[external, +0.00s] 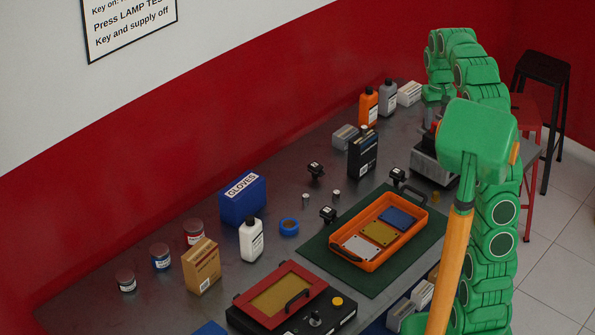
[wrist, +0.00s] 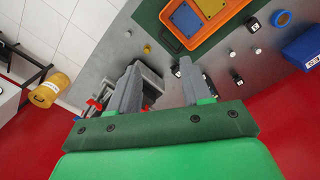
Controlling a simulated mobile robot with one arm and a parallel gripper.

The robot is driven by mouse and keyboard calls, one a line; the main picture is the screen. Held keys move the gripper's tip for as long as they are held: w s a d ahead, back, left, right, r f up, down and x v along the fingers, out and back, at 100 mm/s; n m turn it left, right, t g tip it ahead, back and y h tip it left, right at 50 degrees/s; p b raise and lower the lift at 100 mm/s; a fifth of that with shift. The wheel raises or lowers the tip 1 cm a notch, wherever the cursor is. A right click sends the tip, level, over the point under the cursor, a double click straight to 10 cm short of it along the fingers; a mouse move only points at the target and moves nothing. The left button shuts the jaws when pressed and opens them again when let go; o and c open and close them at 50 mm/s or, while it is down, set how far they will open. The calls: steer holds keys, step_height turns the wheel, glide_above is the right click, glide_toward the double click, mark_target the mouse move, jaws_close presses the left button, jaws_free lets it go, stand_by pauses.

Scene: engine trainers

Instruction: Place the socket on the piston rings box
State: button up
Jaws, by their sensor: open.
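Two small silver cylinders that look like sockets stand on the grey bench in the external view, one on the left (external: 306,201) and one on the right (external: 336,194). One small silver piece (wrist: 232,54) also shows right of my fingers in the wrist view. I cannot tell which is the task's socket. No label for piston rings is readable; a tan carton (external: 202,267) at the front left and a grey box (external: 345,137) farther back are candidates. My gripper (wrist: 161,88) is open and empty above the bench, apart from the cylinders. Its fingers are not clear in the external view.
An orange tray (external: 345,247) with coloured plates lies on a green mat (external: 372,286). Grey machinery (wrist: 150,82) lies below my fingers.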

steer(key=s+d+f, duration=0.2)
steer(key=s+f, duration=0.1)
steer(key=s, duration=0.9)
steer(key=s+d+f+m+g, duration=0.1)
steer(key=s+f, duration=0.3)
steer(key=s, duration=0.8)
steer(key=s+d+f, duration=0.3)
steer(key=s, duration=0.9)
steer(key=shift+s+f+m, duration=0.2)
steer(key=shift+s+m, duration=0.05)
steer(key=shift+m, duration=0.15)
